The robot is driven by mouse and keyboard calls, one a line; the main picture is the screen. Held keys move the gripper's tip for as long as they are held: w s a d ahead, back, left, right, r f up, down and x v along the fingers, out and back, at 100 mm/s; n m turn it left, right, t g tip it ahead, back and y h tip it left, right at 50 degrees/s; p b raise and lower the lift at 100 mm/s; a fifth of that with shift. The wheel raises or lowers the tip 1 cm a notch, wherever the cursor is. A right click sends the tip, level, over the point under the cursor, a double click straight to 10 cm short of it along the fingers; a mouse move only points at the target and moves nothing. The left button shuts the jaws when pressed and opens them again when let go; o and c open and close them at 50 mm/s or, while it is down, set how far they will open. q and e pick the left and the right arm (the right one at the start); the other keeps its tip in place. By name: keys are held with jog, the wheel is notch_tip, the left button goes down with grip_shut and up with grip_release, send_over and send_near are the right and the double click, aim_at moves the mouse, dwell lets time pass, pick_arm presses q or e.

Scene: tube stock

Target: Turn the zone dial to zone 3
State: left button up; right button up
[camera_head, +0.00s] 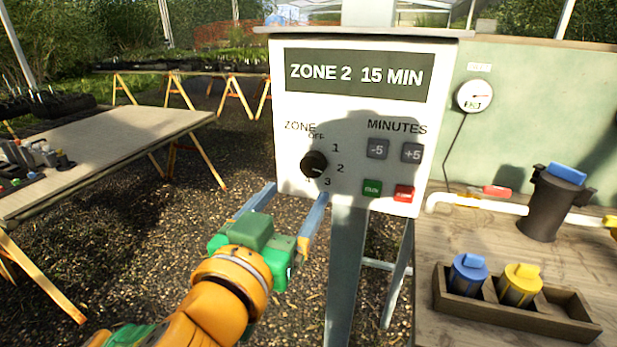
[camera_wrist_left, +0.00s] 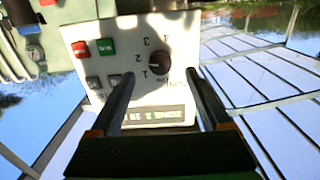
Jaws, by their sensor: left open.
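In the left wrist view the dial (camera_wrist_left: 160,63) appears upside down between and beyond the fingers, with nothing held. My right gripper is not seen.
Minutes buttons (camera_head: 394,150), a green button (camera_head: 372,188) and a red button (camera_head: 404,193) sit right of the dial. A bench at right bears a wooden tray (camera_head: 500,318) with blue and yellow-capped cylinders, and a pipe with a dark filter housing (camera_head: 545,208). A table (camera_head: 110,140) stands at left.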

aim_at(311, 169)
pick_arm(q)
jog(key=x, duration=0.2)
jog(key=p+x, duration=0.1)
jog(key=x, duration=0.4)
jog(key=shift+r+p, duration=0.3)
jog(key=shift+r, duration=0.05)
grip_shut()
